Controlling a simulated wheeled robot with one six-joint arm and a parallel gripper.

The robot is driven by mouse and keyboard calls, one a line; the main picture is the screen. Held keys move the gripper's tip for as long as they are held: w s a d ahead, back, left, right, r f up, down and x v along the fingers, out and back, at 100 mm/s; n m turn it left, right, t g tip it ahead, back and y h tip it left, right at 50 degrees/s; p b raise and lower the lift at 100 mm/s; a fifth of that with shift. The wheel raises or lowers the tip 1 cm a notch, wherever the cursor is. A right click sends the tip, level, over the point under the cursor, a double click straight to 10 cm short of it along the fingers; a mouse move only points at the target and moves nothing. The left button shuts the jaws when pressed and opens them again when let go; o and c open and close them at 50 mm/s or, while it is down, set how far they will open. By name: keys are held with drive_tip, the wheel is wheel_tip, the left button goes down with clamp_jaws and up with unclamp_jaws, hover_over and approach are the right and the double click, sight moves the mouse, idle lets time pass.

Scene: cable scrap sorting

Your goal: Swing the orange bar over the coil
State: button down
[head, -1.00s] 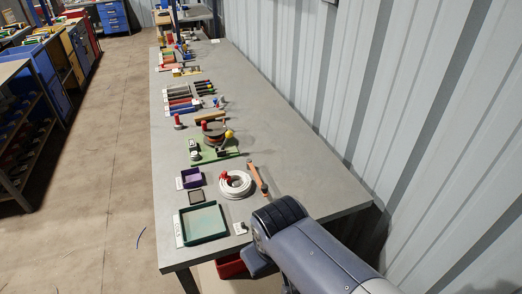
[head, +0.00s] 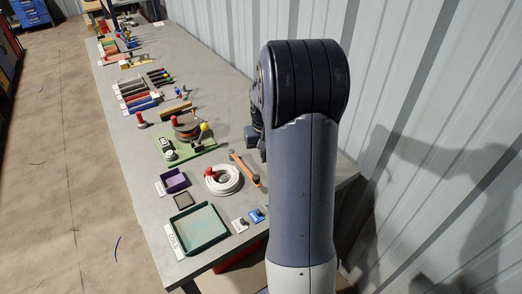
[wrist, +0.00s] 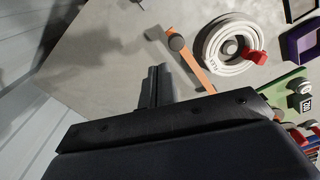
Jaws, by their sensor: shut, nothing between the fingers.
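The orange bar (head: 244,166) lies beside the white coil (head: 236,184), along its right side in the head view, and not over it. In the wrist view the orange bar (wrist: 194,67) has a round grey-brown knob (wrist: 177,42) near one end. The white coil (wrist: 213,64) carries a red piece (wrist: 256,57) on its ring. My gripper (wrist: 157,72) is shut and empty, pointing at the table on the side of the bar away from the coil. In the head view my arm hides most of the gripper.
A green tray (head: 225,239) labelled COILS and a purple box (head: 163,187) stand left of the coil. A green board (head: 205,149) with a reel lies farther back. Bare table lies beside the bar, and the corrugated wall (head: 420,80) is close on the right.

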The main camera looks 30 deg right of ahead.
sight(258, 176)
drive_tip(key=f+b, duration=0.2)
drive_tip(key=f, duration=0.1)
drive_tip(key=f+b, duration=0.4)
drive_tip(key=f, duration=0.1)
drive_tip(key=shift+w+d+f, duration=0.3)
drive_tip(key=shift+d+f, duration=0.05)
drive_tip(key=shift+d, duration=0.05)
drive_tip(key=a, duration=0.2)
drive_tip(key=shift+a+r, duration=0.25)
drive_tip(key=shift+a, duration=0.15)
drive_tip(key=a, duration=0.3)
drive_tip(key=shift+a, duration=0.15)
drive_tip(key=shift+w+a, duration=0.15)
drive_tip(key=shift+a, duration=0.5)
drive_tip(key=shift+w+a, duration=0.15)
drive_tip(key=shift+a, duration=0.45)
drive_tip(key=a, duration=0.1)
drive_tip(key=w+a, duration=0.1)
drive_tip(key=a, duration=0.1)
drive_tip(key=shift+w+a, duration=0.3)
drive_tip(key=shift+a, duration=0.1)
drive_tip(key=shift+w+a, duration=0.6)
drive_tip(key=shift+a, duration=0.25)
